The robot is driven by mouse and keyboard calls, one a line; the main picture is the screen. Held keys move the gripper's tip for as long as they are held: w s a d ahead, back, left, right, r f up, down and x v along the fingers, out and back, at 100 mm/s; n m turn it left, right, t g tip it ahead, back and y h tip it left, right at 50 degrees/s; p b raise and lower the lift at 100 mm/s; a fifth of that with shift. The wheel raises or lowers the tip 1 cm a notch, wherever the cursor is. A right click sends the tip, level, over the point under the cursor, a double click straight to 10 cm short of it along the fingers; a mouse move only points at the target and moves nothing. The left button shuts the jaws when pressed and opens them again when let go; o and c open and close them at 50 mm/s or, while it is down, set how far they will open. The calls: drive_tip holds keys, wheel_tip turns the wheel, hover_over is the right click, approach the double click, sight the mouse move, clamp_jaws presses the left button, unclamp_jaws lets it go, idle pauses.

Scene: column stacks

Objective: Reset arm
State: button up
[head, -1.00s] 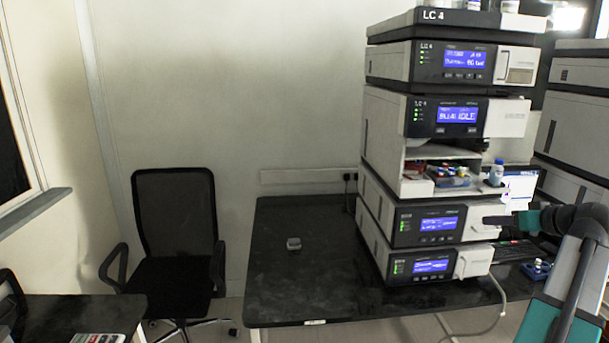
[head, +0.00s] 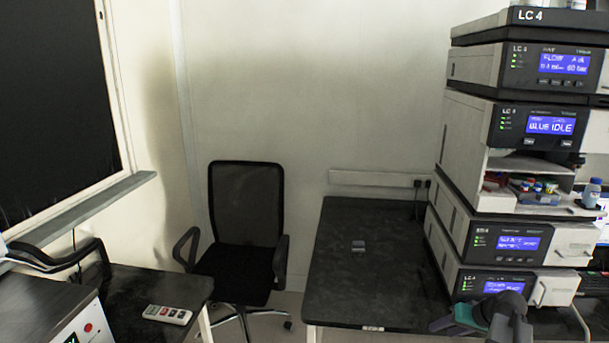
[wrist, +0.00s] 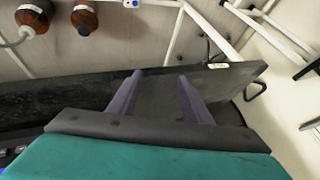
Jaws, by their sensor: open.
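My gripper (head: 437,325) shows in the head view at the lower right, in front of the dark bench and just left of the bottom of the LC 4 stack. In the wrist view the two fingers of my gripper (wrist: 159,75) are spread apart with nothing between them. The dark bench top (wrist: 60,98) lies beyond the fingers there. The LC 4 column stack (head: 538,125) stands on the right of the bench, with blue lit screens and an open shelf holding vials and a blue-capped bottle.
At the lower left, a dark desk (head: 135,290) holds a remote-like device (head: 167,314). Brown bottles (wrist: 84,20) show in the wrist view. Much of the bench is bare.

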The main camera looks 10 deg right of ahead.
drive_tip(key=s+a+f+n+g+y, duration=0.1)
drive_tip(key=s+a+f+g, duration=0.25)
drive_tip(key=a+f, duration=0.85)
drive_tip(key=s+a+f+n+g, duration=0.1)
drive_tip(key=s+a+f+g, duration=0.3)
drive_tip(key=a+f, duration=0.85)
drive_tip(key=s+a+f+g+h, duration=0.1)
drive_tip(key=s+a+f, duration=0.2)
drive_tip(key=s, duration=0.4)
drive_tip(key=s+a+f+n+g+h, duration=0.1)
drive_tip(key=s+a+f+g, duration=0.1)
drive_tip(key=s+a, duration=0.4)
drive_tip(key=s+a+f+n+g+h, duration=0.1)
drive_tip(key=s+a+f, duration=0.4)
drive_tip(key=s, duration=0.4)
drive_tip(key=shift+s+g+h, duration=0.35)
drive_tip(key=shift+s+h, duration=0.05)
drive_tip(key=shift+c, duration=0.6)
